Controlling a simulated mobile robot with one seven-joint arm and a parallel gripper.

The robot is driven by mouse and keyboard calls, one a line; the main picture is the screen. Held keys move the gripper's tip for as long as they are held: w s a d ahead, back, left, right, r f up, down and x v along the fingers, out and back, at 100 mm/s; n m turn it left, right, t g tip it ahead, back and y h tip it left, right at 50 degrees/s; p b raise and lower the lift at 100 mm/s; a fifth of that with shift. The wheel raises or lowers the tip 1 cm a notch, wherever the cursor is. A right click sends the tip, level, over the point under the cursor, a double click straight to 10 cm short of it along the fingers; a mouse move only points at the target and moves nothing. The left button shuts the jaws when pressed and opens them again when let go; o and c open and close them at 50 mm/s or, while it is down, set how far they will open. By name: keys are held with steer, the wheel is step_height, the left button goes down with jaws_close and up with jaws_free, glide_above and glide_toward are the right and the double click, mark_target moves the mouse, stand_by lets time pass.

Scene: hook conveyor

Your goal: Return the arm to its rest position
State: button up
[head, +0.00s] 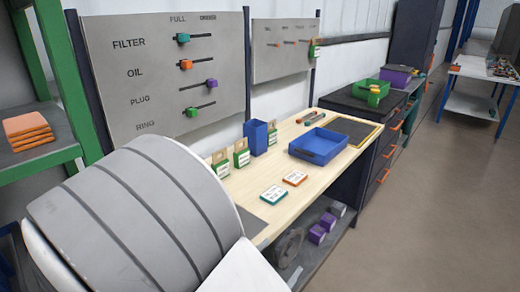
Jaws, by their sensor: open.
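A large rounded grey and white part, which looks like a link of my arm (135,215), fills the lower left of the head view, close to the camera. It hides the left end of the wooden workbench (242,185) and part of the floor there. My gripper does not show in this view, and the rest of the arm is out of sight.
On the bench are a blue tray (318,146), a blue bin (255,137), small boxes with hang tabs and two flat cards. Grey slider boards (165,75) stand behind. A green shelf (40,155) is at left. Open floor (440,200) lies at right.

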steer(key=s+d+r+m+g+y+p, duration=0.1)
steer(key=s+d+r+m+g, duration=0.25)
steer(key=d+m+g, duration=0.35)
steer(key=s+d+r+m+g, duration=0.2)
steer(key=s+d+m+g, duration=0.35)
steer(key=m, duration=0.25)
step_height(320, 180, up, 11)
steer(key=s+a+m+t+y+p, duration=0.1)
steer(key=m+t+y, duration=0.3)
steer(key=m+y, duration=0.4)
steer(key=shift+s+a+r+m+p, duration=0.2)
steer(key=shift+s+a+m+p, duration=0.25)
steer(key=shift+s+m, duration=0.5)
steer(key=shift+a, duration=0.1)
